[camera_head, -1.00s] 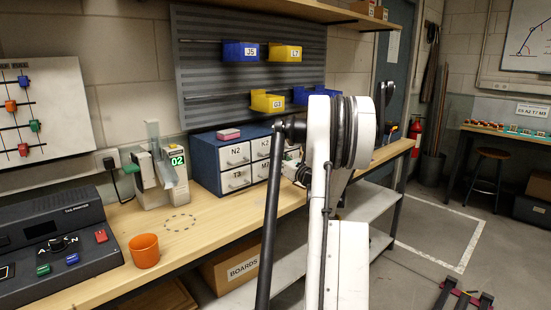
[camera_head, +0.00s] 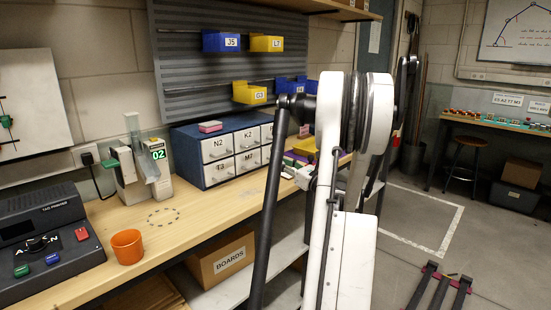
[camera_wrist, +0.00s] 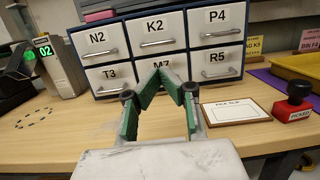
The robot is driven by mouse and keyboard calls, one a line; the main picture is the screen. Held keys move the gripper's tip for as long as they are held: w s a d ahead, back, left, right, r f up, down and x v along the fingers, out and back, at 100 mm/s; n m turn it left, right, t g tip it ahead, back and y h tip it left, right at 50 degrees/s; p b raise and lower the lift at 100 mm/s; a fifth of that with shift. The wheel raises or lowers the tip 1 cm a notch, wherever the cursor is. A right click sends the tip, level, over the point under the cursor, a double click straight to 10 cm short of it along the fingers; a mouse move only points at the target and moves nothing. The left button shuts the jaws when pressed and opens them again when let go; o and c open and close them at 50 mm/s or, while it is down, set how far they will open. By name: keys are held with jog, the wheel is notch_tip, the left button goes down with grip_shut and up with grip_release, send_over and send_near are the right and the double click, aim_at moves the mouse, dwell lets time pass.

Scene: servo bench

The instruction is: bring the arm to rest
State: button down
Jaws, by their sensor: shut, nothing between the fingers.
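My gripper (camera_wrist: 158,80) shows in the wrist view. Its two green-padded fingers slant inward and come together at the tips, with nothing held. It is over the bench top (camera_wrist: 75,140), in front of the drawer cabinet (camera_wrist: 186,32), whose M7 label is partly hidden behind the fingertips. I cannot tell the exact gap to the drawers. In the head view my white arm stands upright across the middle, and my gripper cannot be made out there.
An orange cup (camera_head: 127,247), a label printer (camera_head: 45,240) and a device reading 02 (camera_head: 155,165) stand on the bench's left. Open floor (camera_head: 400,210) lies to the right.

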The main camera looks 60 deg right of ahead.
jog(key=shift+s+a, duration=0.1)
jog(key=shift+s, duration=0.15)
jog(key=w+a+r+n+g+y, duration=0.15)
jog(key=w+a+n+y, duration=0.25)
jog(key=w+a+n, duration=0.55)
jog(key=w+a+r+n+g+y, duration=0.1)
jog(key=w+a+n+g+y, duration=0.2)
jog(key=w+a, duration=1.1)
jog(key=s+a+n+g+y, duration=0.15)
jog(key=a+n, duration=0.55)
jog(key=a, duration=1)
jog(key=s+a+n+g+p, duration=0.15)
jog(key=s+a+n, duration=0.25)
jog(key=a, duration=0.5)
jog(key=s+a+n+g, duration=0.25)
jog(key=a+n, duration=0.25)
jog(key=a, duration=0.3)
jog(key=s+a+f+n+g+h+p, duration=0.1)
jog(key=s+a+n, duration=0.3)
jog(key=s, duration=0.4)
jog(key=s+a+f+n+h, duration=0.1)
jog(key=s+a+f+n, duration=0.2)
jog(key=s+a+n, duration=0.2)
jog(key=s+n, duration=0.2)
jog(key=s, duration=0.1)
jog(key=shift+g+p, duration=0.4)
